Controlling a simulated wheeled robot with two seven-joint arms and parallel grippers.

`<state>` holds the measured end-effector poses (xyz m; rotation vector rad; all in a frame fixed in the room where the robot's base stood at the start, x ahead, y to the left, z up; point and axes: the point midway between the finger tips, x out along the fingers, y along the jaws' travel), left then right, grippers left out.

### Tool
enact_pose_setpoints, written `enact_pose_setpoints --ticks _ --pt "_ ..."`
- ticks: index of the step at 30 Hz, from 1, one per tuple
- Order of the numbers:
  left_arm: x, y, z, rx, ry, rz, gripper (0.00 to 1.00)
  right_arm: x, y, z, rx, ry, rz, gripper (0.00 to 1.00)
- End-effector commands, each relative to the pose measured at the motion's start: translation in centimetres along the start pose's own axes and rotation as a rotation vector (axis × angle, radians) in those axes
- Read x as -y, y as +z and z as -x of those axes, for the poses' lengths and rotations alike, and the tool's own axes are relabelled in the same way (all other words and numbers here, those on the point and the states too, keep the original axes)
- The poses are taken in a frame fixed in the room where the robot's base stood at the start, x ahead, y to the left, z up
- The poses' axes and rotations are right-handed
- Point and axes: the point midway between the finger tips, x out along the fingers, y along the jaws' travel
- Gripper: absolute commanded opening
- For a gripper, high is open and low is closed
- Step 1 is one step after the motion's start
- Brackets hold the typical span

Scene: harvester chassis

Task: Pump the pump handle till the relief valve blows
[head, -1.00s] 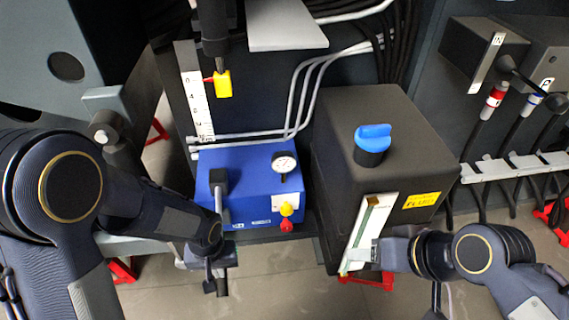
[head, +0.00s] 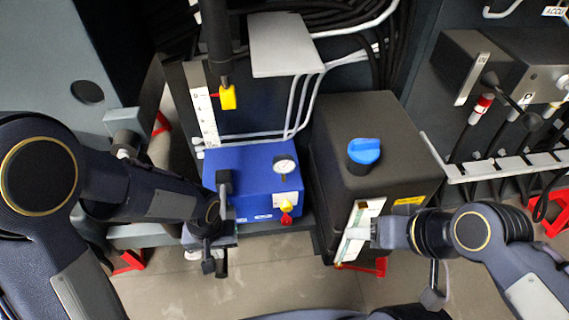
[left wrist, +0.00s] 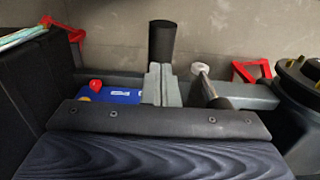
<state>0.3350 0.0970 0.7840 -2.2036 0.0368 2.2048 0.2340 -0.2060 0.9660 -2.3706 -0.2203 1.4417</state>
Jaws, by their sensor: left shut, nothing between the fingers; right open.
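The blue pump box (head: 255,180) sits on the low shelf in the middle, with a round white gauge (head: 285,168) and yellow and red valve knobs (head: 286,212) at its front right. The pump lever's block (head: 224,180) is at the box's front left corner. My left gripper (head: 212,240) is in front of that corner, shut and empty. A black cylindrical grip (left wrist: 162,42) stands just beyond its fingers (left wrist: 158,85) in the left wrist view; contact cannot be told. My right gripper (head: 362,234) is open at the pale sight strip (head: 358,228) on the black tank.
The black tank (head: 375,135) with a blue cap (head: 363,151) stands right of the pump. A yellow pointer (head: 228,97) hangs near the zero of a white scale (head: 204,115). Hoses and a pale rack (head: 510,164) are at right. Red feet (head: 365,268) stand on the floor.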

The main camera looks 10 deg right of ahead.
Motion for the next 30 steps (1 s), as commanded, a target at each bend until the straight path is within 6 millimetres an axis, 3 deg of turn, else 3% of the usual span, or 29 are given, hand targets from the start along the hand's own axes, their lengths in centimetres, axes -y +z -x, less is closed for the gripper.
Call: enact_pose_setpoints --ticks 8,30 --pt "0.0 0.0 -0.3 0.0 0.0 0.0 0.0 -0.1 0.1 -0.2 0.0 0.0 0.0 0.56" --pt "0.0 -0.8 -5.9 -0.009 0.002 0.0 0.0 -2.0 2.2 -4.3 0.0 0.0 0.0 0.56"
